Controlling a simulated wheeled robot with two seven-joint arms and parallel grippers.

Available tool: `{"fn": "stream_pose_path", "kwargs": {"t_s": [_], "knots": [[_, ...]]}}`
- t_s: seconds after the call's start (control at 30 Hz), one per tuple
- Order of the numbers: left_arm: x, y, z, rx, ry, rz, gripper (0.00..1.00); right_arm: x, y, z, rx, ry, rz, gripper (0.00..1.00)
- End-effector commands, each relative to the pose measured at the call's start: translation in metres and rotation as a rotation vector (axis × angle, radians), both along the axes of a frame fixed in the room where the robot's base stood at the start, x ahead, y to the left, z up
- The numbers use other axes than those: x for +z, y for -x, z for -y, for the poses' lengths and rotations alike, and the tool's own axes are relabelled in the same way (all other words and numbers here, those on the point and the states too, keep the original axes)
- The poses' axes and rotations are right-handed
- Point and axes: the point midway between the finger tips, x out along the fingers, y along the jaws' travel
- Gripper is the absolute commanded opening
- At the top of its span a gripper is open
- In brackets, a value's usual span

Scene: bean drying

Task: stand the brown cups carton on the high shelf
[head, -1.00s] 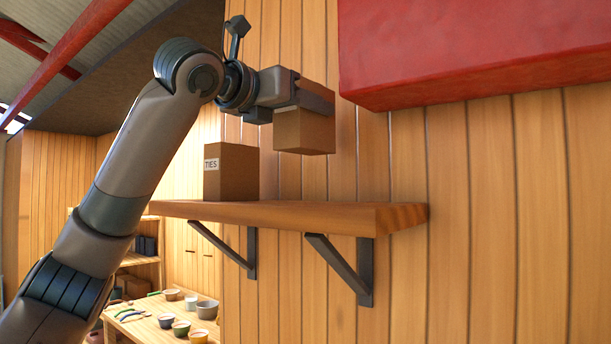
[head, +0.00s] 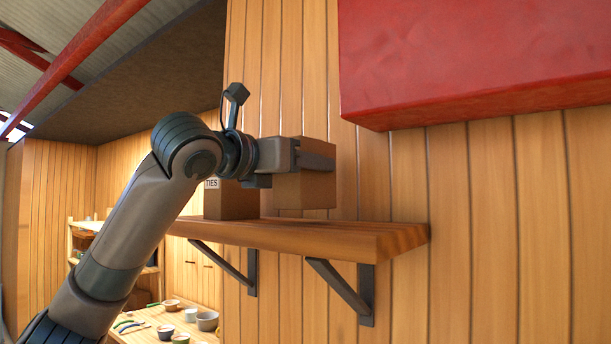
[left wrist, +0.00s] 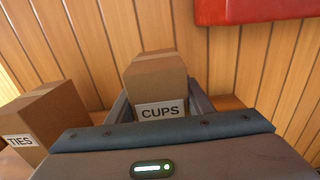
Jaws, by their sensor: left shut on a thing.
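The brown cups carton (head: 305,190) is upright at the wooden high shelf (head: 320,237), to the right of the ties carton. Its lower edge looks at or just above the shelf top; I cannot tell whether it touches. My left gripper (head: 312,160) is shut on it from the left. In the left wrist view the cups carton (left wrist: 156,82) sits between the two fingers with its CUPS label facing the camera. The right gripper is in neither view.
The brown ties carton (head: 232,203) stands on the shelf just left of the cups carton, partly behind my arm. A red box-like body (head: 470,60) juts from the wall at upper right. The shelf's right end is clear. A table with bowls (head: 150,322) is below left.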

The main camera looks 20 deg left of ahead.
Motion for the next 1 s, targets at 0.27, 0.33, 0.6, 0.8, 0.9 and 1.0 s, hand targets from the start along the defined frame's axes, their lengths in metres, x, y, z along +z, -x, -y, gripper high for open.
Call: {"fn": "stream_pose_path", "kwargs": {"t_s": [0.27, 0.33, 0.6, 0.8, 0.9, 1.0], "knots": [[-0.021, 0.000, -0.001, 0.000, 0.001, 0.002, 0.17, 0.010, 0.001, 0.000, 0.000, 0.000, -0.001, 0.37], [-0.022, 0.000, -0.001, 0.001, 0.001, 0.003, 0.17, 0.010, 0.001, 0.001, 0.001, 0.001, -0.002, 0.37], [-0.023, 0.000, -0.001, 0.001, 0.001, 0.002, 0.17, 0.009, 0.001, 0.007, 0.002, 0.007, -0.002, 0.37], [-0.026, 0.000, 0.000, 0.001, 0.000, 0.001, 0.66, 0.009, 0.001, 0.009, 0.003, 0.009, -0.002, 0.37], [-0.026, 0.000, 0.000, 0.001, 0.000, 0.000, 0.66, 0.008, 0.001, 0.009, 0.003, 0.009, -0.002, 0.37], [-0.026, 0.000, 0.000, 0.001, 0.000, 0.000, 0.66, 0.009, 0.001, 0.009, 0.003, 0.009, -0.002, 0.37]]}}
